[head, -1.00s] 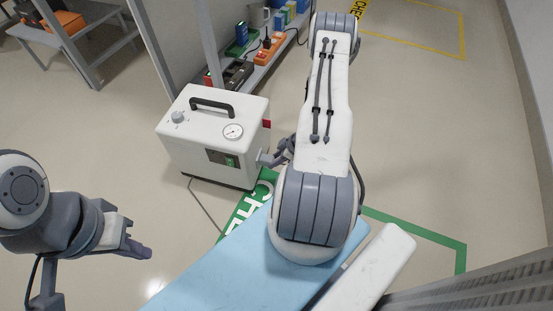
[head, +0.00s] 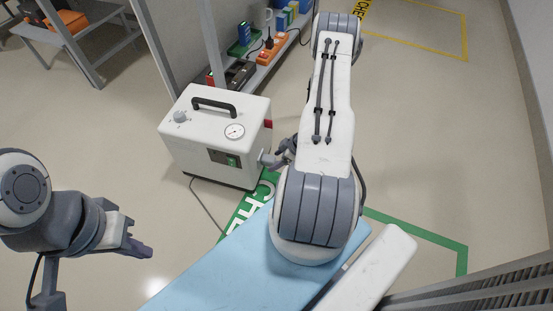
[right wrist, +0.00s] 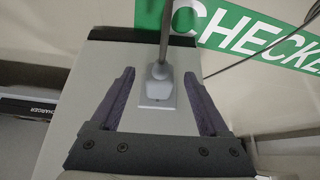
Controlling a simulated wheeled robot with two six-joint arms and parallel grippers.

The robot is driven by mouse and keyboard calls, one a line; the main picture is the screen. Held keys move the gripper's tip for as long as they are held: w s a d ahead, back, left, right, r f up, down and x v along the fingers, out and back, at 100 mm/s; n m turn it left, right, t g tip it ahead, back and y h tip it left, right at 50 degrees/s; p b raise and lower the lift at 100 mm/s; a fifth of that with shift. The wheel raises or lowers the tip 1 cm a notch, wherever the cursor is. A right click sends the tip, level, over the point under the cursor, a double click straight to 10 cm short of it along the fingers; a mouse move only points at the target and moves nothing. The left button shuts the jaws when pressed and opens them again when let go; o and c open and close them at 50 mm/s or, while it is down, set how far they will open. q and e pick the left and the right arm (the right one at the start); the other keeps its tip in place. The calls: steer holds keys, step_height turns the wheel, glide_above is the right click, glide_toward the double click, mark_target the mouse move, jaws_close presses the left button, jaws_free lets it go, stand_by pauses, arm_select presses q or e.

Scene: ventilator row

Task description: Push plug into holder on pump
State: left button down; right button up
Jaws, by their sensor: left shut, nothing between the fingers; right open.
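The white pump (head: 205,150) has a black handle, a gauge and a knob. It stands beside the blue bed in the head view. In the right wrist view, the grey plug (right wrist: 158,88) with its cord sits at a pale holder plate (right wrist: 157,104) on the pump's side (right wrist: 82,115). I cannot tell how deep the plug is seated. My right gripper (right wrist: 160,78) is open, with one finger on each side of the plug and gaps showing. In the head view it is partly hidden by my arm. My left gripper (head: 139,249) is shut and empty over the floor, left of the bed.
The light-blue bed surface (head: 225,270) is in front of the pump. A shelf with an orange power strip (head: 270,50) and several devices is behind. A cable (head: 207,205) lies on the floor by the pump. The floor at left is open.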

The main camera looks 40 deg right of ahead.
steer(key=p+v, duration=0.6)
steer(key=v, duration=0.4)
steer(key=w+r+g+h, duration=0.1)
steer(key=w+r+h, duration=0.1)
steer(key=w+r, duration=0.45)
steer(key=w+a+r+g+h+p, duration=0.1)
steer(key=w+a+r+h+p, duration=0.3)
steer(key=a+r, duration=1.4)
steer(key=s+a+r+g+y+b, duration=0.1)
steer(key=s+a+r+y+b, duration=0.1)
steer(key=s+a+r, duration=0.65)
steer(key=s+a+r+n+g+y+p, duration=0.1)
steer(key=s+a+r+g+y, duration=0.3)
steer(key=s+a, duration=0.8)
step_height(320, 180, up, 39)
steer(key=d+t+h+p, duration=0.1)
steer(key=d+h+p, duration=0.1)
steer(key=p, duration=3.6)
steer(key=shift+s, duration=0.45)
